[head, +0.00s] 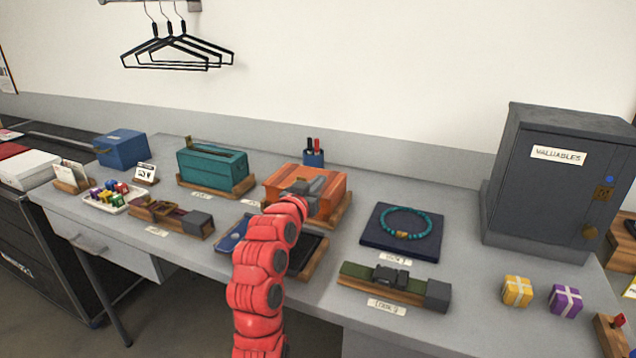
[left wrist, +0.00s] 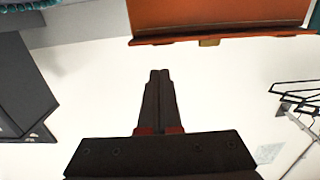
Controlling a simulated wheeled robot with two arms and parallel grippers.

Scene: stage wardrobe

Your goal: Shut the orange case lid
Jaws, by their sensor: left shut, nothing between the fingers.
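The orange case (head: 335,186) sits on a wooden stand behind the middle of the table. My left gripper (head: 302,186) is over it and hides part of its top, so I cannot tell how far the lid is open. In the left wrist view an orange panel of the case (left wrist: 220,15) fills the upper right, with a darker rim and a small yellowish clasp along its edge. My left gripper (left wrist: 160,75) is shut and empty there, apart from that edge in the picture. My right gripper is not in view.
A teal case (head: 212,166) stands left of the orange one, and a pen cup (head: 314,158) stands behind it. A dark tray (head: 308,252) lies in front. A necklace board (head: 402,232) and a grey safe (head: 555,190) are to the right.

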